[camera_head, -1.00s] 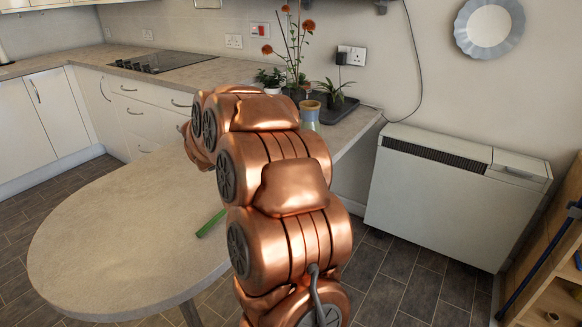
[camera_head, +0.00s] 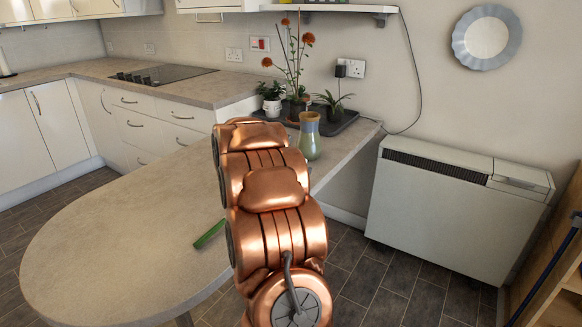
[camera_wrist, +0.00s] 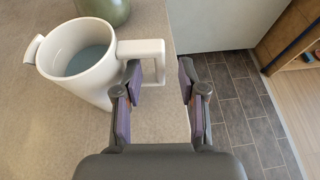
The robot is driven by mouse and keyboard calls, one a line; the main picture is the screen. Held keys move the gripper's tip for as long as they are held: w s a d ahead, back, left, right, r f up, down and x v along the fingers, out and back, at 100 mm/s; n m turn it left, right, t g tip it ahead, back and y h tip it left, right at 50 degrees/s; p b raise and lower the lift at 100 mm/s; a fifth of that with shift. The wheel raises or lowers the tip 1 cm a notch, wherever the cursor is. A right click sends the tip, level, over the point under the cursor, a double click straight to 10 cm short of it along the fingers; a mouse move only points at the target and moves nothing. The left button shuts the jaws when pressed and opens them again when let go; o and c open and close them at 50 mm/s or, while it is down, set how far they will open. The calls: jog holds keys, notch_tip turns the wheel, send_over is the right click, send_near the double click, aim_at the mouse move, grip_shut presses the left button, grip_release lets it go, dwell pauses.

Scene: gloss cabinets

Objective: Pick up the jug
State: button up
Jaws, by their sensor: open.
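A white jug (camera_wrist: 91,79) with a square handle (camera_wrist: 147,51) and a small spout stands upright on the counter (camera_wrist: 150,123), at the upper left of the wrist view. Its handle points right. My gripper (camera_wrist: 160,76) is open and empty, with its fingers to the right of the jug body. The handle is just ahead of the left finger, its outer end reaching toward the gap; whether they touch I cannot tell. In the head view, my copper arm hides the jug and gripper.
A green vase (camera_head: 309,144) stands behind my arm, near a tray (camera_head: 345,122) of potted plants. A green object (camera_head: 209,234) lies on the rounded counter (camera_head: 110,235). A white heater (camera_head: 450,200) stands right of the counter edge. Open floor (camera_wrist: 235,105) lies beyond that edge.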

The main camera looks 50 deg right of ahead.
jog(key=shift+x, duration=1.5)
jog(key=shift+f, duration=0.15)
grip_shut()
